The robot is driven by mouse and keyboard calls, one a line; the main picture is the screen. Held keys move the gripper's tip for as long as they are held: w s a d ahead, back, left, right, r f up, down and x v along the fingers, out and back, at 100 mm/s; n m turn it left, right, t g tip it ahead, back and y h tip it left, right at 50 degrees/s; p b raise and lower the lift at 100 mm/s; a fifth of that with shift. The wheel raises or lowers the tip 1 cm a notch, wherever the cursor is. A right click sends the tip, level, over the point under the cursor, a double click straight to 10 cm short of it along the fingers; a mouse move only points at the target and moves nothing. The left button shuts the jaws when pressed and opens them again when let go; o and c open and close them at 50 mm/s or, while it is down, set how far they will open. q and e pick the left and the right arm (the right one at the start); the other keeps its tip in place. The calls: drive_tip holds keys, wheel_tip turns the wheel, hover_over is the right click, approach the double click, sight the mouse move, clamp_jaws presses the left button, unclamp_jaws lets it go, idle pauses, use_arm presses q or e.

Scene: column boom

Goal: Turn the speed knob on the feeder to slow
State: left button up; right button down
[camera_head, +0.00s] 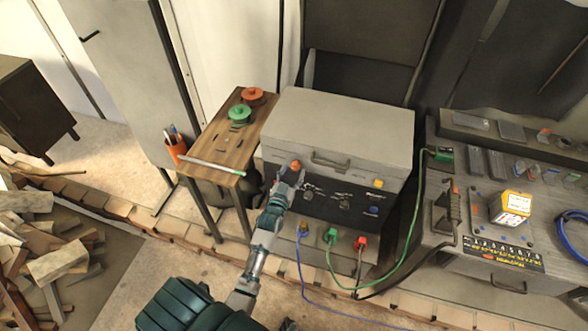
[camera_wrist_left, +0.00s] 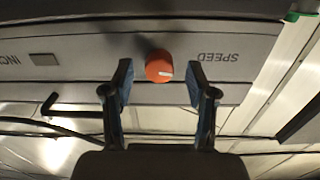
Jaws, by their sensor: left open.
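The feeder (camera_head: 338,125) is a grey box with a dark front panel. Its orange speed knob (camera_head: 296,164) is at the upper left of that panel, partly hidden by my left gripper (camera_head: 290,174). In the left wrist view the knob (camera_wrist_left: 159,67) has a white pointer mark on its right side and sits beside the upside-down word SPEED. My left gripper (camera_wrist_left: 160,82) is open there, one finger on each side of the knob, with a visible gap to both. My right gripper is not seen.
A narrow wooden table (camera_head: 225,142) with orange and green spools stands left of the feeder. A grey bench (camera_head: 460,212) with tools is on the right. Wood scraps (camera_head: 60,262) lie at the left.

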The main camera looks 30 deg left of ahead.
use_arm(q)
drive_tip(key=shift+x, duration=0.95)
clamp_jaws()
drive_tip(key=shift+r+n+p, duration=0.15)
drive_tip(key=shift+n+p, duration=0.25)
drive_tip(key=shift+p, duration=0.05)
drive_tip(key=shift+n+p, duration=0.45)
drive_tip(key=shift+n, duration=0.45)
unclamp_jaws()
drive_tip(key=shift+s, duration=0.1)
